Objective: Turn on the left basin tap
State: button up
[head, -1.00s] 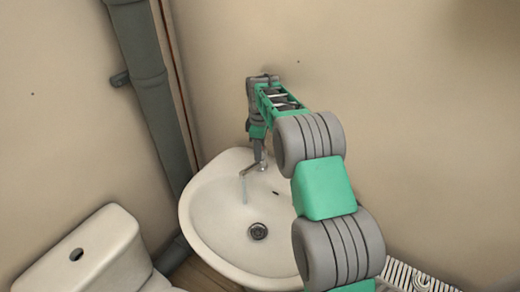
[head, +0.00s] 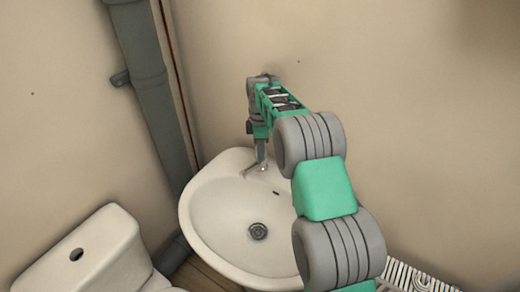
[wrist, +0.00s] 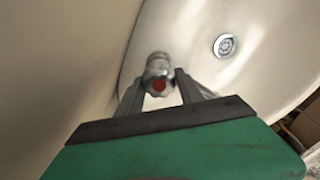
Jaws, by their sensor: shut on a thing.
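The basin tap is a chrome fitting; its spout (head: 251,170) reaches over the back of the white basin (head: 215,215). No water stream shows below the spout. In the wrist view, a round chrome tap handle (wrist: 158,76) with a red dot sits between my two dark fingers. My gripper (wrist: 159,82) is shut on this handle from both sides. In the head view my gripper (head: 259,150) points down at the back rim of the basin, and my arm partly hides the tap. Any second handle is not visible.
A white toilet cistern (head: 105,250) stands at lower left. A grey pipe (head: 150,95) runs down the corner left of the basin. A white radiator (head: 405,278) is at lower right. The basin bowl, with its drain (head: 258,231), is empty.

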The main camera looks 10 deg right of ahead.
jog(key=o, duration=1.4)
notch_tip(320, 180, up, 7)
jog(key=shift+r+b, duration=0.2)
jog(key=shift+b, duration=0.3)
jog(key=shift+r, duration=0.25)
